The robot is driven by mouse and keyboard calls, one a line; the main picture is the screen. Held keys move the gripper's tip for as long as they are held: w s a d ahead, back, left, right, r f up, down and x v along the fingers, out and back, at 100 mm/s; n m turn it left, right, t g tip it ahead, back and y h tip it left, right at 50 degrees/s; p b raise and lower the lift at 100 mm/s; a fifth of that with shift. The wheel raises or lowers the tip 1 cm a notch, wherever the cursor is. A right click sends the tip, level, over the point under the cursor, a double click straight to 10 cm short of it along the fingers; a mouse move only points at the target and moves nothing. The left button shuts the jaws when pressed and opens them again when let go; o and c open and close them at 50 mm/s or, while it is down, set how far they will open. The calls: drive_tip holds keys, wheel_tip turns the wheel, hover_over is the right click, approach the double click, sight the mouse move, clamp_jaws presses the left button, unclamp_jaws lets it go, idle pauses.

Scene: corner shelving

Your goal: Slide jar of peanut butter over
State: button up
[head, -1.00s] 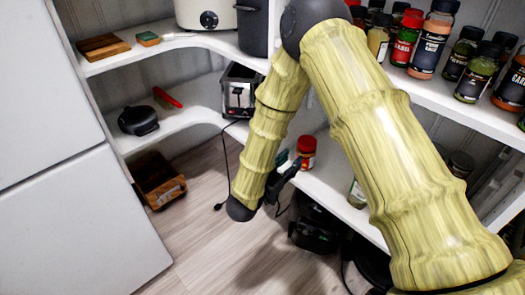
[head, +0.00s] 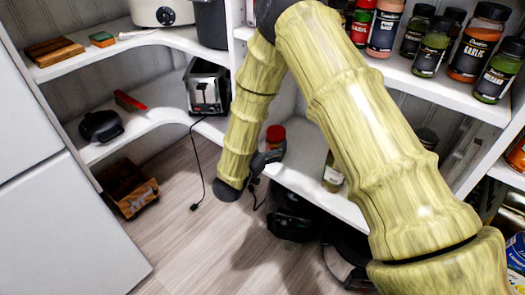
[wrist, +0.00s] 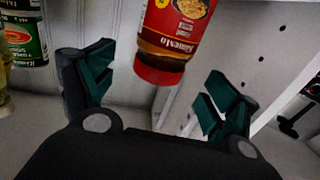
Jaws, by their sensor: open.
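The peanut butter jar has a red lid and stands on the lower right shelf in the head view (head: 276,138). Its lower part is hidden behind my gripper (head: 268,160). In the wrist view the jar (wrist: 178,25) appears inverted, with its red lid toward my gripper and a red label with a food picture. My gripper (wrist: 158,88) is open, its two dark green fingers spread wide. The jar shows in the gap between them, nearer the top edge. I see no finger touching it.
A toaster (head: 207,88) stands left of the jar at the shelf corner. A bottle (head: 333,172) stands to the right, partly behind my arm. Spice jars (head: 432,47) line the shelf above. A black appliance (head: 290,213) sits below. In the wrist view, cans (wrist: 27,40) stand at left.

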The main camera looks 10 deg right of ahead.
drive_tip(key=shift+b+x, duration=0.45)
drive_tip(key=shift+x, duration=2)
